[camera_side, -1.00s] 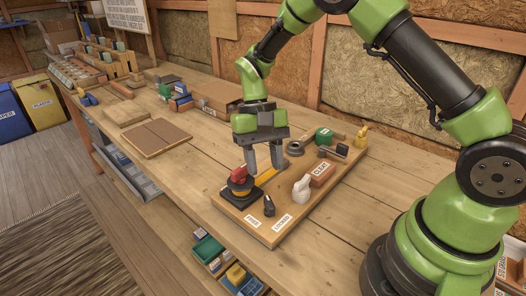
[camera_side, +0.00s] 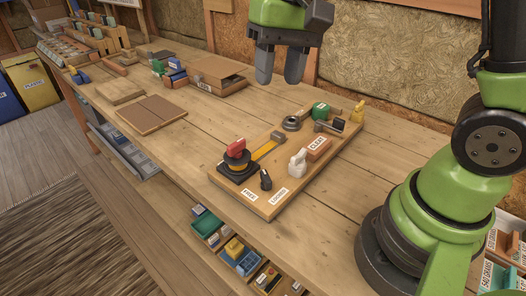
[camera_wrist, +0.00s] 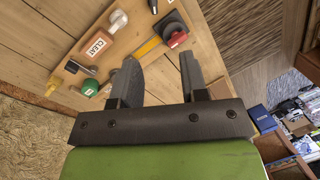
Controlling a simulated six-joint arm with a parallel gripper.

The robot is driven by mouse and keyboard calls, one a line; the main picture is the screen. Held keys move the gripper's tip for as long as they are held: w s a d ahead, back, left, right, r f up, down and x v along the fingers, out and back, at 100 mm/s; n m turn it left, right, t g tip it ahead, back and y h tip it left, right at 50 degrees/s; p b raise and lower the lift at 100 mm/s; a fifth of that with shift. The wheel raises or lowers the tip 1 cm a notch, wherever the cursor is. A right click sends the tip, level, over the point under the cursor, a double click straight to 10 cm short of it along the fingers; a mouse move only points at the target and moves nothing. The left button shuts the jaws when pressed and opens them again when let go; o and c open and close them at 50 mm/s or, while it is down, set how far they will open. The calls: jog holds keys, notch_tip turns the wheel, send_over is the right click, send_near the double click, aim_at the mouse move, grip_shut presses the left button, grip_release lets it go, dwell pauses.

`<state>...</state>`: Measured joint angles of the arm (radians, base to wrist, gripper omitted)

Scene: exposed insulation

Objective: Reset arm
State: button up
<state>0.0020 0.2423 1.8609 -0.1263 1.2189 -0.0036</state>
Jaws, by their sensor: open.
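My gripper (camera_side: 281,66) is open and empty, raised well above the workbench (camera_side: 330,210) in the side view. Its two dark fingers (camera_wrist: 158,75) also show in the wrist view, apart with nothing between them. Below and in front of it lies a wooden board (camera_side: 228,200) with several fixtures. These are a red knob on a dark base (camera_side: 235,148), a yellow strip (camera_side: 266,148), a black knob (camera_side: 266,180), a white handle (camera_side: 298,162), a "CLEAT" block (camera_side: 318,148) and a green piece (camera_side: 321,110).
A brown flat panel (camera_side: 151,113) lies to the left. An insulated wall (camera_side: 400,65) stands behind. The bench between panel and board is clear.

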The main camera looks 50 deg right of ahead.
jog(key=s+r+t, duration=0.3)
jog(key=s, duration=0.3)
jog(key=s+r+n+t, duration=0.1)
jog(key=s+r+t, duration=0.2)
jog(key=s, duration=0.4)
jog(key=shift+t, duration=0.5)
